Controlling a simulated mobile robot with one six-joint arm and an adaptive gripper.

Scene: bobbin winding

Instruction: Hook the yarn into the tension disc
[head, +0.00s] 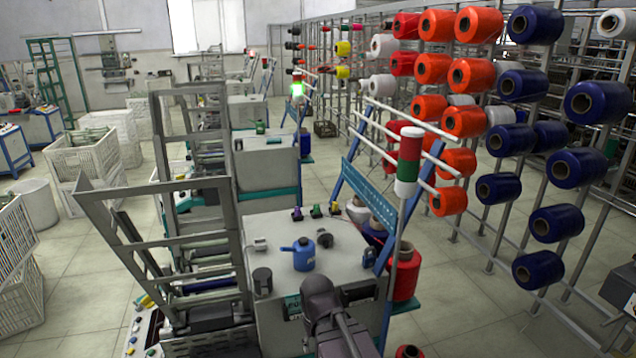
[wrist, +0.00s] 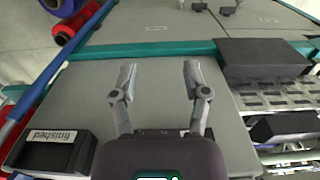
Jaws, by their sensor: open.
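My gripper (wrist: 158,78) is open and empty in the wrist view, its two grey fingers apart above the bare grey top of a machine. In the head view my dark arm end reaches in at the bottom centre, in front of the winding machine (head: 285,228); its fingers cannot be made out there. No strand of yarn can be made out in either view. I cannot pick out a tension disc for certain. Small purple and green parts (head: 316,211) stand along the far edge of the machine top. Large yarn cones, such as an orange one (head: 464,120), hang on the creel.
A blue can (head: 304,254) and a black cylinder (head: 262,281) stand on the machine top. A red-and-green signal light (head: 409,160) rises at its right. The wrist view shows a box marked "finished" (wrist: 52,153) and a black box (wrist: 262,58). Grey frames stand left.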

